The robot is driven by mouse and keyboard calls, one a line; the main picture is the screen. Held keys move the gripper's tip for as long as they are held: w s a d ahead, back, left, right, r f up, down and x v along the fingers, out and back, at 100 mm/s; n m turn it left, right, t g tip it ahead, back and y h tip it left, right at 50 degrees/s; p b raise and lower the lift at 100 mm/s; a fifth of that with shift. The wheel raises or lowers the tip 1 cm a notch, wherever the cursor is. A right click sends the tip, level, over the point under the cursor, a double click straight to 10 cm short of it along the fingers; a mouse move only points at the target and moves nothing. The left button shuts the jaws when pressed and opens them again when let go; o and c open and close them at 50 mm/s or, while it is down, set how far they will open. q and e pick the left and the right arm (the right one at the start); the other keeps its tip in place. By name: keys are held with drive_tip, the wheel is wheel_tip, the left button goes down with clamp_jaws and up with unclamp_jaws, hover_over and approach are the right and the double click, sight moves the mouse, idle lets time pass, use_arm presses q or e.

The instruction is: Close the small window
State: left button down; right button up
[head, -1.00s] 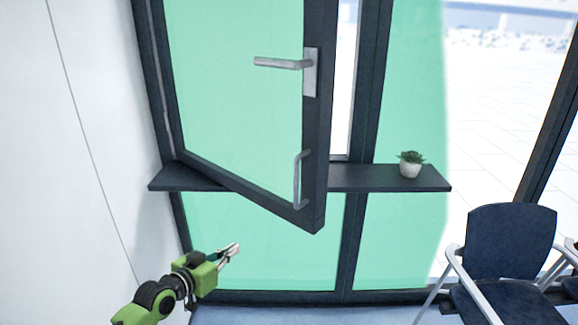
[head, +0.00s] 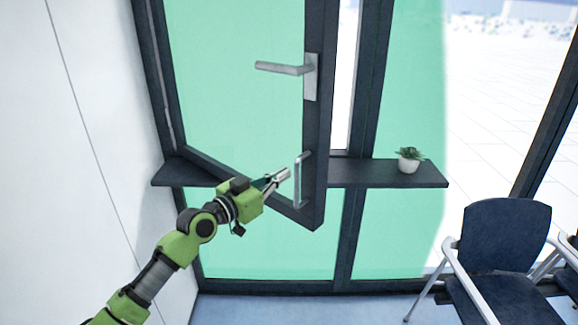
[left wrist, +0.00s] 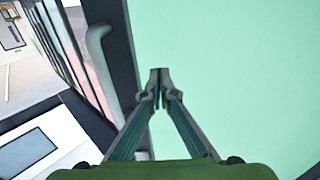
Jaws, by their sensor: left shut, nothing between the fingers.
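The small window is a dark-framed sash with green-tinted glass (head: 240,90), standing ajar, swung into the room with its right edge nearest me. It carries a grey lever handle (head: 285,69) and, lower down, a vertical pull bar (head: 298,182). The bar also shows in the left wrist view (left wrist: 103,72), left of the fingers. My left gripper (head: 286,173) is shut and empty, its tips just left of the pull bar, in front of the glass. In the left wrist view its fingertips (left wrist: 158,75) are together over the green pane. My right gripper is not in view.
A dark shelf (head: 390,174) runs behind the sash, bearing a small potted plant (head: 408,160). Dark chairs (head: 505,240) stand at the lower right. A white wall (head: 70,150) bounds the left side. Blue floor (head: 300,308) shows below.

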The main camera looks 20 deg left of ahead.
use_arm(q)
drive_tip(key=shift+x, duration=1.65)
